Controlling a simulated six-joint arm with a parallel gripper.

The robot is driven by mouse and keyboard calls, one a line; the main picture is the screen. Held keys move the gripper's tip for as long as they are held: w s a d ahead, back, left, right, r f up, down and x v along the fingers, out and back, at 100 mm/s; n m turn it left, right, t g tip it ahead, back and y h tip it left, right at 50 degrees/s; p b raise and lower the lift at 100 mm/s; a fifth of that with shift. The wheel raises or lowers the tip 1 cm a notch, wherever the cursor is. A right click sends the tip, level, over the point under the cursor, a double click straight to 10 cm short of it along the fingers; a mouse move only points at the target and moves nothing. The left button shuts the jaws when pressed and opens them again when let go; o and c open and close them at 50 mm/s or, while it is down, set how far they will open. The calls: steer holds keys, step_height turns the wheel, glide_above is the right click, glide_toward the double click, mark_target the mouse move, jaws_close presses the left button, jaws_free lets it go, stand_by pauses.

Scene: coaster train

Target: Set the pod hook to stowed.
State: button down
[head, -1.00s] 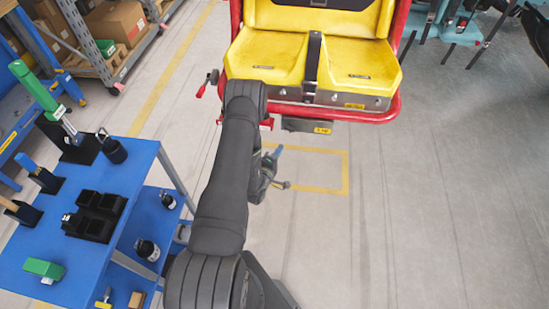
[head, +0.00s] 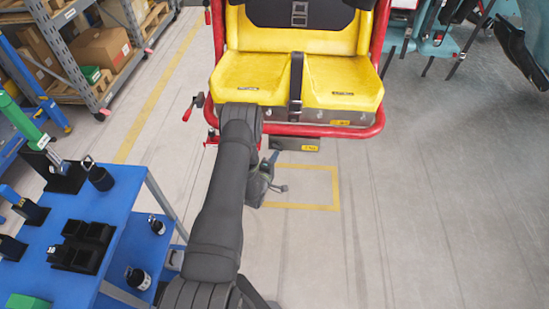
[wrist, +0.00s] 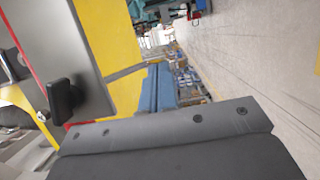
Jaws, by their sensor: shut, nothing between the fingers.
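The pod, with yellow seats (head: 250,75) in a red tubular frame (head: 345,131), stands ahead at the top middle of the head view. Small red-handled levers (head: 193,105) are on its left side; I cannot tell whether one is the pod hook. The wrist view shows a grey panel with a red edge and a black knob (wrist: 65,98) at left, beside yellow bodywork (wrist: 108,45). My gripper (wrist: 170,138) fills the bottom of the wrist view as a dark block, shut and empty, with no contact visible. In the head view my arm largely hides it, below the pod's front.
A blue cart (head: 130,235) with black holders (head: 82,245) and tools stands at left. Shelving with boxes (head: 100,50) is behind it. Teal machinery (head: 435,40) is at top right. The floor at right is clear, with a yellow marked rectangle (head: 337,190) below the pod.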

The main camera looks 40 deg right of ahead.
steer(key=shift+w+d+r+m+t+h, duration=0.15)
steer(key=shift+w+d+h, duration=0.1)
steer(key=shift+w+d, duration=0.45)
steer(key=shift+w+d+r+m+t+h, duration=0.15)
steer(key=shift+w+d+h, duration=0.1)
steer(key=shift+w+d, duration=0.4)
steer(key=s+a+f, duration=0.5)
steer(key=a+f, duration=0.1)
steer(key=a, duration=0.5)
steer(key=shift+f, duration=0.25)
steer(key=shift+a, duration=0.1)
steer(key=w+d+r, duration=0.5)
steer(key=d+r, duration=0.1)
steer(key=d, duration=0.5)
steer(key=shift+d+r, duration=0.15)
steer(key=shift+r, duration=0.15)
